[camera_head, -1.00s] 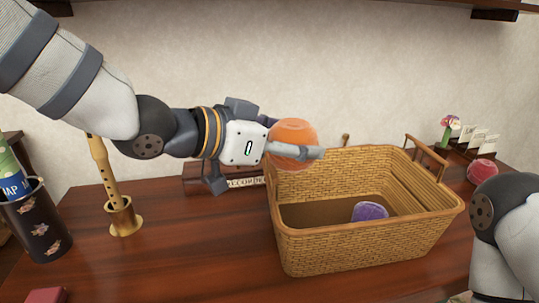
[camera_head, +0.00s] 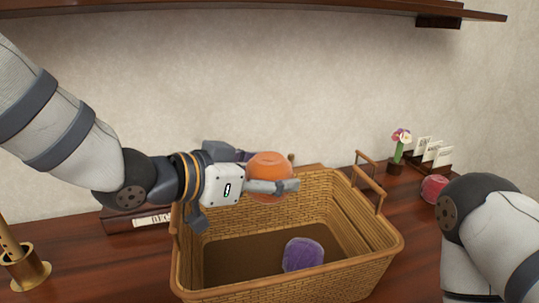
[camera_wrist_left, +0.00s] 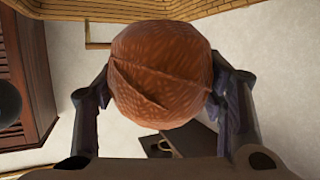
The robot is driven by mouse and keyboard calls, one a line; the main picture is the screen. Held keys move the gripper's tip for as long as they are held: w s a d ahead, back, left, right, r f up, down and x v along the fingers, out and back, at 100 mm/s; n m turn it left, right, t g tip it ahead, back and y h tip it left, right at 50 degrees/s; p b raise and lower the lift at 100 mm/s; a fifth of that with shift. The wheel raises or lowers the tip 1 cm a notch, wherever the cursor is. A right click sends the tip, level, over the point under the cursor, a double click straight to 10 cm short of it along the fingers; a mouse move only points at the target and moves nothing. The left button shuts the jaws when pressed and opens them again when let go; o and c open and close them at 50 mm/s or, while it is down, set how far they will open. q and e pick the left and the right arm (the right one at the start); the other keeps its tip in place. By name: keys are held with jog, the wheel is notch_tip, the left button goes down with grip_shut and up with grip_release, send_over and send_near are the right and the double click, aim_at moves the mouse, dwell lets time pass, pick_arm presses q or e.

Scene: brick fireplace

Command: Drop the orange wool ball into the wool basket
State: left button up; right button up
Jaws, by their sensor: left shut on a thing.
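The orange wool ball (camera_head: 268,172) is held between the fingers of my left gripper (camera_head: 272,186). In the head view they overlap the back left part of the wool basket (camera_head: 290,292), near its back rim. The left wrist view shows the ball (camera_wrist_left: 160,72) pinched between both fingers, with basket weave at the top. The basket is tan wicker with an open top and wooden handles. A purple wool ball (camera_head: 303,254) lies inside it. My right arm shows at the right edge of the head view, but its gripper is out of view.
A red wool ball (camera_head: 434,189) lies on the table right of the basket. A flower in a small pot (camera_head: 398,155) and a card holder (camera_head: 432,157) stand behind it. A brass stand (camera_head: 25,272) is at far left. A shelf (camera_head: 270,8) runs overhead.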

pick_arm(q)
jog(key=shift+f, duration=0.8)
jog(key=o, duration=1.2)
jog(key=v, duration=1.2)
jog(key=shift+s+d, duration=0.1)
jog(key=shift+d, duration=0.05)
